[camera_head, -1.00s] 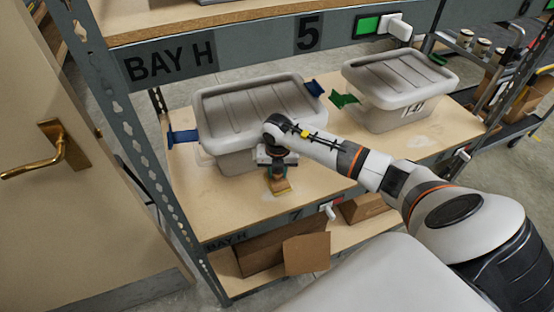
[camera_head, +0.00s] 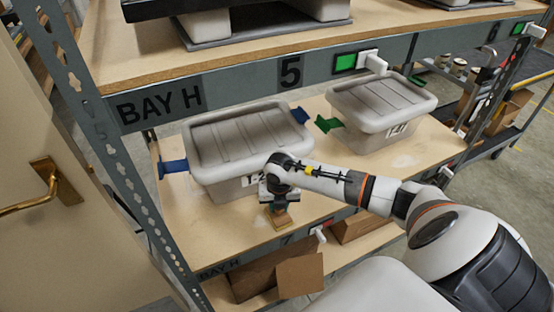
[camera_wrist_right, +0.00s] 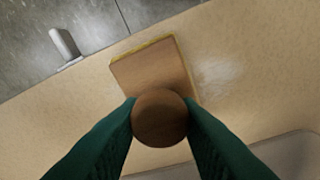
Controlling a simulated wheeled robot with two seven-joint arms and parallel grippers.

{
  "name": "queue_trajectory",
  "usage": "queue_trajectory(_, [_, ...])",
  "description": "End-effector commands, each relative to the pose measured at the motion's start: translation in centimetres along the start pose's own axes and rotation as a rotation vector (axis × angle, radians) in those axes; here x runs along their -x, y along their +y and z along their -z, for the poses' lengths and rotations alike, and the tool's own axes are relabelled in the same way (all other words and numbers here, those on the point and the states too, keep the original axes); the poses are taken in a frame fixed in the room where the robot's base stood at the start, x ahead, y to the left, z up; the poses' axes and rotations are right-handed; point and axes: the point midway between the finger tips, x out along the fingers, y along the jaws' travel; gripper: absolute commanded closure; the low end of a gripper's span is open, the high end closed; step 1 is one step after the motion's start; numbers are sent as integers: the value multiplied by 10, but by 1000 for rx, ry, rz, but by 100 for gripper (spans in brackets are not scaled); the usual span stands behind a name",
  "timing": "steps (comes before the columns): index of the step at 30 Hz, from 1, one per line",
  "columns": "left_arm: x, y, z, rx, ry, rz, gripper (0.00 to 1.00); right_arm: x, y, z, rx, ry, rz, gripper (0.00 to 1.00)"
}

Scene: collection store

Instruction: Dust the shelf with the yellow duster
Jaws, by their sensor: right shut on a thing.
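The duster (camera_wrist_right: 152,78) is a wooden block with a round knob handle and a thin yellow edge at its underside. My right gripper (camera_wrist_right: 160,122) is shut on the knob, with a green finger on each side. In the head view my right gripper (camera_head: 277,207) holds the duster (camera_head: 282,222) down at the shelf board (camera_head: 225,228), in front of the left grey bin. A pale dusty patch (camera_wrist_right: 213,78) lies beside the duster in the wrist view. Another pale patch (camera_head: 403,160) shows on the board below the right bin. My left gripper is not in view.
Two lidded grey bins, left (camera_head: 245,140) and right (camera_head: 380,105), stand on the board. Blue tags (camera_head: 173,167) and a green tag (camera_head: 327,124) stick out beside them. The upper shelf beam (camera_head: 230,82) and left upright (camera_head: 135,190) bound the space. Cardboard boxes (camera_head: 300,275) sit below.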

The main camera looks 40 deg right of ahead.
Motion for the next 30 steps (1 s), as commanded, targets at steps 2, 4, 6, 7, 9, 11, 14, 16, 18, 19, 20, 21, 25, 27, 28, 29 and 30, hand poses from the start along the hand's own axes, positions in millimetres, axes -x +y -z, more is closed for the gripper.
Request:
queue_trajectory(2, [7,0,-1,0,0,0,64,2,4,-9,2,-5,-5,88])
queue_trajectory(4, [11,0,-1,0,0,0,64,2,7,-15,3,-6,-5,88])
queue_trajectory(6, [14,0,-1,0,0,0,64,2,9,-21,2,-6,-4,88])
queue_trajectory(7, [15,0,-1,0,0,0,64,2,10,-23,2,-6,-4,88])
queue_trajectory(9, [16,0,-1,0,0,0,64,2,12,-27,2,-7,-4,88])
queue_trajectory(11, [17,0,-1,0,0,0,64,2,12,-30,2,-6,-4,88])
queue_trajectory(14, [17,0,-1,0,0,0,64,1,13,-31,1,-6,-4,88])
queue_trajectory(16, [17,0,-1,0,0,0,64,1,15,-30,1,-6,-5,88])
queue_trajectory(18, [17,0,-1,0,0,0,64,0,19,-29,1,-6,-6,88])
queue_trajectory(19, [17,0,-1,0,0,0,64,0,21,-28,0,-6,-7,88])
queue_trajectory(20, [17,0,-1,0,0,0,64,0,23,-27,0,-6,-7,88])
queue_trajectory(21, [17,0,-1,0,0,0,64,0,26,-26,-1,-6,-7,88])
queue_trajectory(25, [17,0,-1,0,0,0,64,1,34,-22,0,-6,-7,88])
queue_trajectory(27, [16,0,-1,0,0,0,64,1,34,-21,0,-5,-5,88])
queue_trajectory(28, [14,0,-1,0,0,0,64,0,33,-19,0,-4,-5,88])
queue_trajectory(29, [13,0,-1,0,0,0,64,0,32,-18,0,-4,-4,88])
queue_trajectory(30, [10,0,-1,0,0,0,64,-1,31,-15,0,-3,-3,88])
